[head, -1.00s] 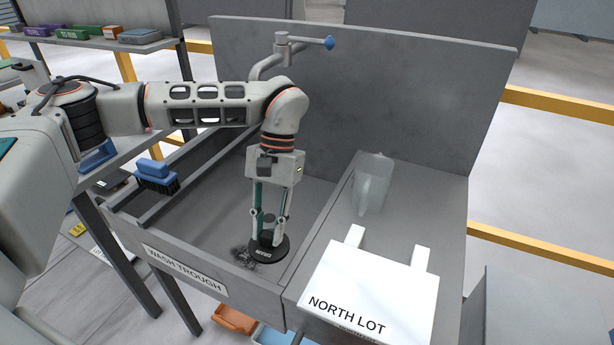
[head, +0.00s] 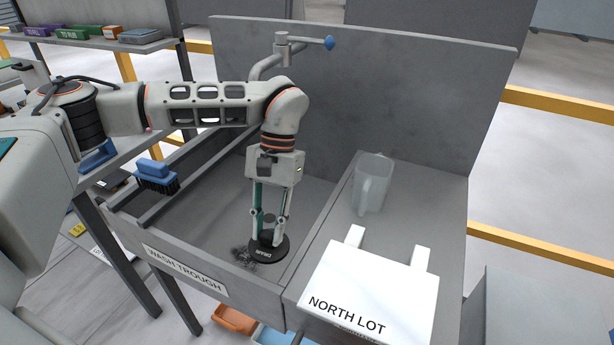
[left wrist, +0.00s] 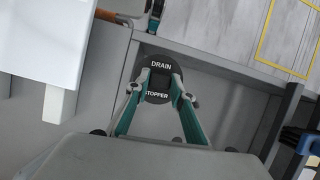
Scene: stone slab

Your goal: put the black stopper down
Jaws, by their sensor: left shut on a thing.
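The black stopper (head: 267,252) is a round disc with a knob, low in the wash trough (head: 205,215) near its front right corner. In the left wrist view the stopper (left wrist: 158,68) reads "DRAIN STOPPER". My left gripper (head: 268,232) points down with its fingers shut on the stopper's knob. In the left wrist view the fingers (left wrist: 158,92) close on it from both sides. I cannot tell whether the disc touches the trough floor. A dark patch (head: 243,255) shows on the floor just left of the stopper. My right gripper is not in view.
A blue brush (head: 155,175) rests on rails across the trough's left side. A clear jug (head: 372,185) stands on the ledge to the right, behind a white "NORTH LOT" sign (head: 370,290). A tap with a blue handle (head: 328,43) rises at the back. The trough's middle floor is clear.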

